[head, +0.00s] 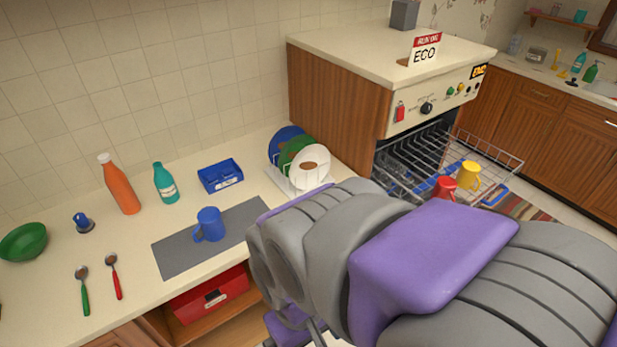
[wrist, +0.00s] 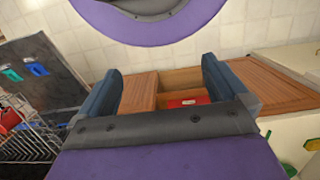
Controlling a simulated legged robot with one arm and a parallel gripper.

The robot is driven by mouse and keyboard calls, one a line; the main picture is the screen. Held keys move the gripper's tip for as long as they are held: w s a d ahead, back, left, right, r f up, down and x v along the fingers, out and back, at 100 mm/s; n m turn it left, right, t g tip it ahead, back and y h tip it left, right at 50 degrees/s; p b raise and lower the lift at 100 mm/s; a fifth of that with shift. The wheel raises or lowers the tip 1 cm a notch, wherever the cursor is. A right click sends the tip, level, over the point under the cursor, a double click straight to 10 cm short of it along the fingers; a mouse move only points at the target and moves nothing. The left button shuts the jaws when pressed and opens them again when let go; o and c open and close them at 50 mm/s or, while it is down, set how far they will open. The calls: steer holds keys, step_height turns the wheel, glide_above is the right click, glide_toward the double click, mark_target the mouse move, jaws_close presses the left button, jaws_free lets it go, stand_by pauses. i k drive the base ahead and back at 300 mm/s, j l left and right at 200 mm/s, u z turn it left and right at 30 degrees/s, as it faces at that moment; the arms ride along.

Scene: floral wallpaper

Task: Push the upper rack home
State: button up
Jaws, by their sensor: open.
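The dishwasher (head: 425,105) stands at the right of the counter with its front open. Its upper wire rack (head: 500,150) is pulled out. A red mug (head: 445,187) and a yellow mug (head: 467,174) are in the rack. My arm hides part of the rack's near side. In the wrist view, wire rack bars (wrist: 28,145) show at the lower left, apart from my gripper. My gripper (wrist: 160,85) is open and empty, with its fingers spread over the view of the cabinet front.
A red drawer box (head: 210,295) sits in an open cabinet below the counter (head: 140,235). Plates in a white rack (head: 300,175), a blue mug (head: 209,224) on a grey mat (head: 180,255), bottles and spoons stand or lie on the counter. A striped rug (head: 525,207) lies beyond the rack.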

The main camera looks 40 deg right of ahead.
mark_target(441, 172)
steer(key=k+l, duration=0.1)
steer(key=k, duration=0.6)
steer(key=k+z, duration=0.1)
steer(key=z, duration=1.9)
steer(key=i+j+z, duration=0.15)
steer(key=i+z, duration=0.2)
steer(key=i, duration=0.35)
